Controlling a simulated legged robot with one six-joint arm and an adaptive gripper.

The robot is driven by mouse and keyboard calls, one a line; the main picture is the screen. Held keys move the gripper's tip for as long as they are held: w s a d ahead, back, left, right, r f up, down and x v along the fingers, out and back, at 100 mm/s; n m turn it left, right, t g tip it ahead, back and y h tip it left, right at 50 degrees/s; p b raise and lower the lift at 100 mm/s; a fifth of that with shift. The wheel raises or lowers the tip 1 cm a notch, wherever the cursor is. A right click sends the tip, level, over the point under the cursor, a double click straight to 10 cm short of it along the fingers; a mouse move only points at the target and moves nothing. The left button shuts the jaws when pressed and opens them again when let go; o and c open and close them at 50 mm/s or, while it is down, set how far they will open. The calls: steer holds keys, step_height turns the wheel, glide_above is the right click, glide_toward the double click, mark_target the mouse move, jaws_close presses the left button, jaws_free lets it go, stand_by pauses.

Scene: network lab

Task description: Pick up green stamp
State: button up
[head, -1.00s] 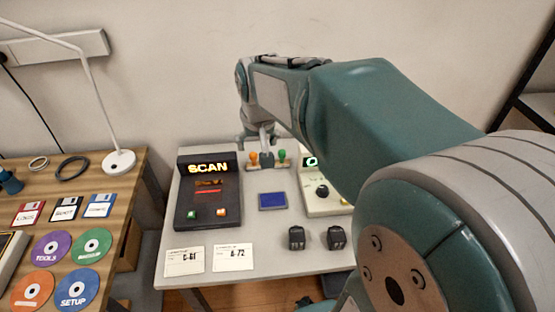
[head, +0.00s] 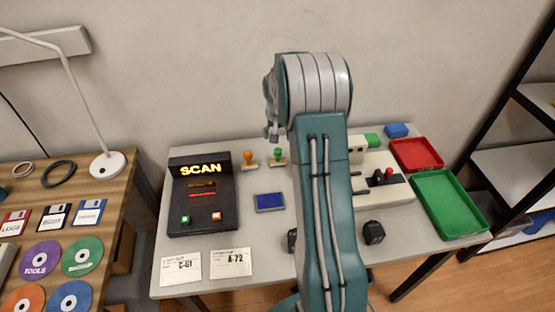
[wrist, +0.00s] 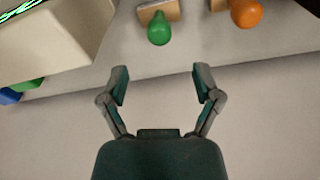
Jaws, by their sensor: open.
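The green stamp (head: 278,156) stands near the back edge of the grey table, with a green knob on a wooden base. In the wrist view the green stamp (wrist: 160,28) is at the top, roughly in line with the gap between my fingers. My gripper (wrist: 161,84) is open and empty, with the stamp beyond its fingertips, apart from them. In the head view my gripper (head: 272,132) is small, just above and left of the stamp, partly hidden by my arm. An orange stamp (head: 248,158) stands left of the green one and also shows in the wrist view (wrist: 246,12).
A black SCAN device (head: 203,215) stands at left, with a blue pad (head: 270,202) beside it. A beige device (head: 390,190) is partly behind my arm. A red tray (head: 416,155) and green tray (head: 450,204) are at right. The wall is behind the table.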

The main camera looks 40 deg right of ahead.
mark_target(278, 150)
steer(key=f, duration=0.7)
steer(key=shift+w+d+f, duration=0.15)
steer(key=shift+w+f, duration=0.05)
steer(key=shift+f, duration=0.15)
jaws_close()
